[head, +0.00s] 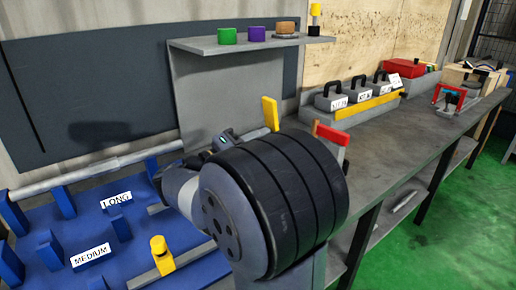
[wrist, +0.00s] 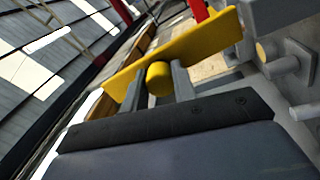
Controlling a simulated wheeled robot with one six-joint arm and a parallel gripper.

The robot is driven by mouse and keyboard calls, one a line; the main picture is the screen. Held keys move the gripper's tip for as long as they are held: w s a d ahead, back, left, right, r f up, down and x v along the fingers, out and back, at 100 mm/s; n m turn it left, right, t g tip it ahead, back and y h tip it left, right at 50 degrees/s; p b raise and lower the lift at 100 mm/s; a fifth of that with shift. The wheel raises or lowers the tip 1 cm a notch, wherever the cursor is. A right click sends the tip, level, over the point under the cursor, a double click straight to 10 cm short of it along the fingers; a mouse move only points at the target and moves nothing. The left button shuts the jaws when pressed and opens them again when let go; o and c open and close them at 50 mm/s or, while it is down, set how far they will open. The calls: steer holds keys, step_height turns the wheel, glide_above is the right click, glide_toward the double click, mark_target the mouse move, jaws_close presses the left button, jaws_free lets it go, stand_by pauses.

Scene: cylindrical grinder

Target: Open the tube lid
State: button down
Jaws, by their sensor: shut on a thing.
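A yellow flat handle (head: 270,113) stands up just behind my black arm joint in the head view. In the wrist view the yellow plate (wrist: 200,42) runs diagonally, with a round yellow knob (wrist: 158,76) in front of it. My gripper (wrist: 159,85) is shut on the yellow knob, one grey finger on each side. In the head view my gripper (head: 258,133) is mostly hidden by my arm and reaches toward the yellow handle. I cannot tell which part is the tube lid, or whether it is open.
A red handle (head: 332,134) stands close right of my arm. A shelf (head: 200,44) with small coloured pieces is above. A blue rack (head: 125,235) labelled LONG and MEDIUM is at left, with a grey bar (head: 95,168) behind. The bench (head: 405,140) holds several black-handled blocks (head: 358,92).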

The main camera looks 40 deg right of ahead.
stand_by(0.5)
steer(key=c, duration=1.1)
jaws_free()
steer(key=shift+c, duration=0.2)
steer(key=a+f, duration=0.2)
steer(key=a, duration=0.8)
steer(key=shift+a+b, duration=0.3)
steer(key=shift+a, duration=0.1)
steer(key=shift+d, duration=0.15)
steer(key=d, duration=0.3)
steer(key=d+r, duration=0.1)
steer(key=d, duration=0.2)
steer(key=d+r, duration=0.1)
steer(key=d, duration=0.3)
steer(key=shift+d, duration=0.1)
steer(key=shift+d+p, duration=0.15)
steer(key=shift+p, duration=0.35)
